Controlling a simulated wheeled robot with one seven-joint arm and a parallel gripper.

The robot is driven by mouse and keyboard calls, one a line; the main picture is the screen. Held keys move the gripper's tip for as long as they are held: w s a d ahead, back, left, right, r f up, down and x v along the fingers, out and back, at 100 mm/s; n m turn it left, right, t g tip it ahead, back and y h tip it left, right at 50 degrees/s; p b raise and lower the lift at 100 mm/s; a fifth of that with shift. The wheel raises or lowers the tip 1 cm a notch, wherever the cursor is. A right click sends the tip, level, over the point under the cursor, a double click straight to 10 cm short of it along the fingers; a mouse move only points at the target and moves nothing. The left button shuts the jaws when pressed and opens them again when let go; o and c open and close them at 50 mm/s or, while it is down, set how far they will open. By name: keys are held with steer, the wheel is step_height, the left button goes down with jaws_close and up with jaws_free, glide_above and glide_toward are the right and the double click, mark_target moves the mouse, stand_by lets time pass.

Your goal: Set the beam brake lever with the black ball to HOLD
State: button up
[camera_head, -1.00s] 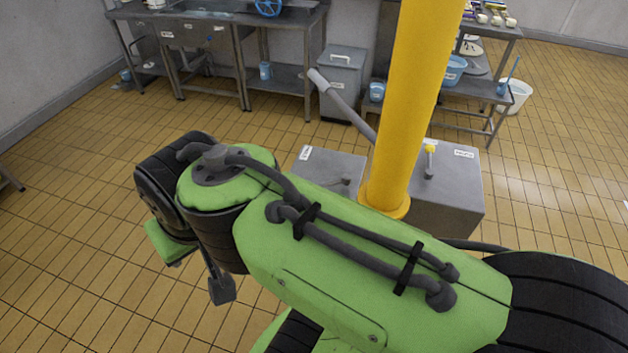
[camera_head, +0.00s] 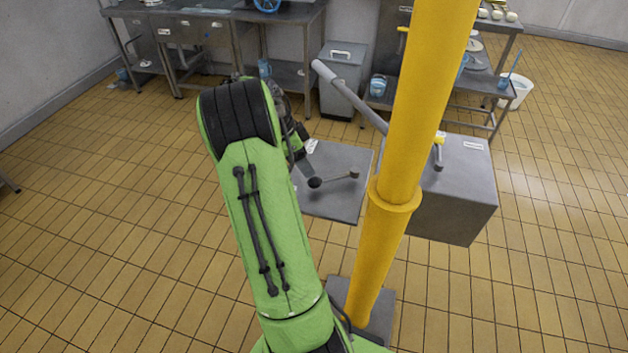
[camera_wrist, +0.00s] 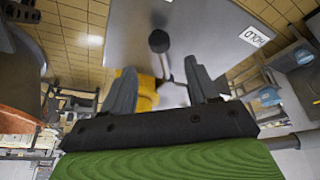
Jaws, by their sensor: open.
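The beam brake lever's black ball (camera_head: 314,182) is at the left end of a short shaft over a grey plate (camera_head: 338,205); the shaft's pivot (camera_head: 354,174) lies to its right. In the wrist view, the ball (camera_wrist: 159,41) shows just beyond my gripper (camera_wrist: 160,66), roughly in line with the gap between the fingers. The gripper is open and empty. A white HOLD label (camera_wrist: 255,36) sits on the plate to the right of the ball. In the head view, my gripper (camera_head: 306,158) is close above the ball, partly hidden by my arm; contact cannot be told.
A yellow column (camera_head: 412,110) stands just right of the plate. A long grey lever (camera_head: 350,97) slants beside it, near a grey box (camera_head: 455,195) with a small yellow-tipped handle. Work tables (camera_head: 215,15) and a bin (camera_head: 342,80) stand behind.

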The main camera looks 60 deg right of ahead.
mark_target(314, 179)
steer(key=x, duration=0.8)
steer(key=shift+f, duration=0.15)
jaws_close()
